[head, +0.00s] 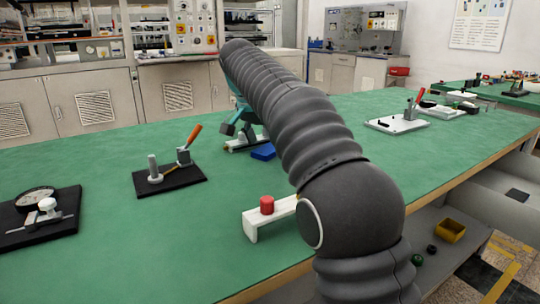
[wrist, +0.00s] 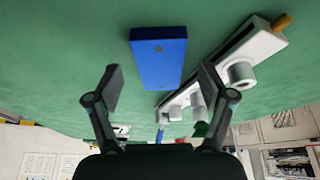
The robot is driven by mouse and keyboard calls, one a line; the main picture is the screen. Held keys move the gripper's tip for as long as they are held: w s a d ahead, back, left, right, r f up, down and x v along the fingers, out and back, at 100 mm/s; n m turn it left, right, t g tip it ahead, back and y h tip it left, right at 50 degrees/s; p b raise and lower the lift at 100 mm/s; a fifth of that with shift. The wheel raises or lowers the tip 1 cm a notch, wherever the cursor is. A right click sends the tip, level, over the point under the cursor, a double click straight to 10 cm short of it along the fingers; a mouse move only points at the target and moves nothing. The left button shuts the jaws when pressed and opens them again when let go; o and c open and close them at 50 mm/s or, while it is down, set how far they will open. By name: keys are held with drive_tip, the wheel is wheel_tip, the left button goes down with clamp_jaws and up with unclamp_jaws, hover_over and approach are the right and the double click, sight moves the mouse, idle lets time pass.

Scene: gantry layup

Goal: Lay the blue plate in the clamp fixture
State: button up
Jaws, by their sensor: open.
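The blue plate (head: 263,152) lies flat on the green bench beside my arm in the head view. In the wrist view the blue plate (wrist: 158,58) lies just beyond my fingertips, roughly centred between them. My gripper (wrist: 160,82) is open and empty, with one finger on each side and the plate apart from both. A long white fixture (wrist: 245,50) with a dark slot, round grey posts and a tan tip lies right of the plate. In the head view this white fixture (head: 236,145) is partly hidden by my arm. I cannot tell whether it is the clamp fixture.
A black-based clamp (head: 170,178) with an orange handle stands left. A white-based clamp (head: 397,124) with a red handle stands right. A white bridge block (head: 250,228) carries a red cylinder (head: 267,204). A gauge on a black board (head: 40,228) sits far left. Green bench lies free between them.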

sight(267, 149)
drive_tip(key=shift+w+d+f, duration=0.15)
drive_tip(key=shift+f, duration=0.4)
drive_tip(key=c, duration=1.5)
drive_tip(key=shift+r, duration=0.5)
wheel_tip(267, 149, up, 4)
drive_tip(key=shift+w+f+p, duration=0.1)
drive_tip(key=shift+p, duration=1)
drive_tip(key=d+r, duration=0.2)
drive_tip(key=d, duration=0.1)
drive_tip(key=w+d+r+p, duration=0.1)
drive_tip(key=d+r, duration=0.1)
drive_tip(key=d, duration=0.2)
drive_tip(key=d+r+p, duration=0.1)
drive_tip(key=d+r, duration=0.1)
drive_tip(key=d, duration=0.2)
drive_tip(key=shift+w+d+r, duration=0.15)
drive_tip(key=shift+d, duration=0.1)
